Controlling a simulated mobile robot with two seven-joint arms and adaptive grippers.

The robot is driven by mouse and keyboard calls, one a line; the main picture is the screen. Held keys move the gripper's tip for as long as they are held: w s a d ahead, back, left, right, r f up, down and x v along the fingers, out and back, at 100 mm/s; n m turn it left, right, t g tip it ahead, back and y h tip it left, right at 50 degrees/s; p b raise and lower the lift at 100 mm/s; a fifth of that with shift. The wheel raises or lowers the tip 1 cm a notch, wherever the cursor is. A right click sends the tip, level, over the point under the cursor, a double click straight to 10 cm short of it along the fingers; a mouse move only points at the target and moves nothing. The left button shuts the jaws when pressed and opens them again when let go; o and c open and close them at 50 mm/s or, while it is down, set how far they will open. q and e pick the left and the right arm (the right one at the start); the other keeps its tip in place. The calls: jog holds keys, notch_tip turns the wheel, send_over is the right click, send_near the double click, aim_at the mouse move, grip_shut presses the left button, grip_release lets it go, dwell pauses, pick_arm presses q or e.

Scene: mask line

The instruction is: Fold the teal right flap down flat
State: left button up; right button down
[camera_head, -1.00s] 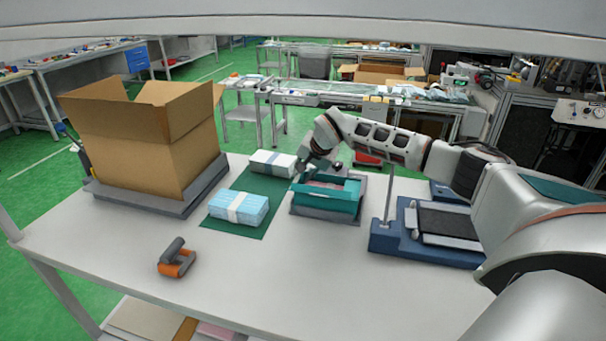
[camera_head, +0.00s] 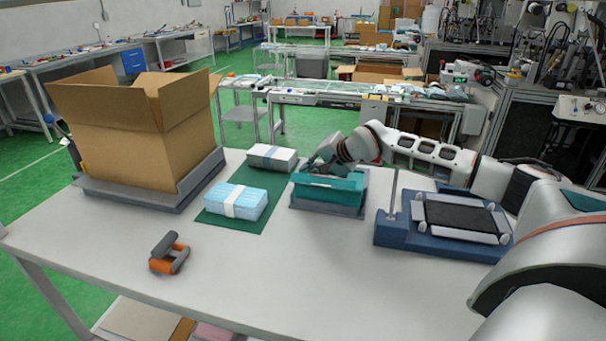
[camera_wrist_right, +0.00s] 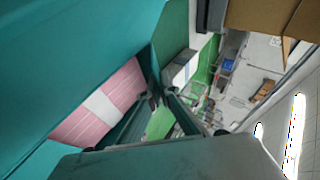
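The teal box (camera_head: 330,190) stands on a grey base (camera_head: 318,209) right of the green mat. Its raised teal panel also fills the upper left of the right wrist view (camera_wrist_right: 65,65); I cannot tell which flap it is. A pink bundle with a white band (camera_wrist_right: 103,103) lies inside the box. My right gripper (camera_wrist_right: 157,94) has its fingers converged at the tips, with nothing visible between them. In the head view the right gripper (camera_head: 322,165) is at the box's top, partly hidden by its walls. I cannot tell if it touches a flap. My left gripper is out of view.
A large open carton (camera_head: 140,130) stands left. A blue fixture (camera_head: 440,235) is at right, an orange-grey tool (camera_head: 168,254) in front. The front table is mostly clear.

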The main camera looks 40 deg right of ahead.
jog(key=shift+s+d+f+t+y+b, duration=0.15)
jog(key=shift+f+t+y+b, duration=0.2)
jog(key=shift+t+b, duration=0.2)
jog(key=shift+r, duration=0.15)
jog(key=c, duration=2.3)
grip_release()
jog(key=shift+c, duration=0.2)
jog(key=shift+r, duration=0.15)
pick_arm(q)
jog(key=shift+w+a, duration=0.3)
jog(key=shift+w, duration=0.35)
pick_arm(e)
notch_tip(320, 180, up, 10)
jog(key=shift+f, duration=0.1)
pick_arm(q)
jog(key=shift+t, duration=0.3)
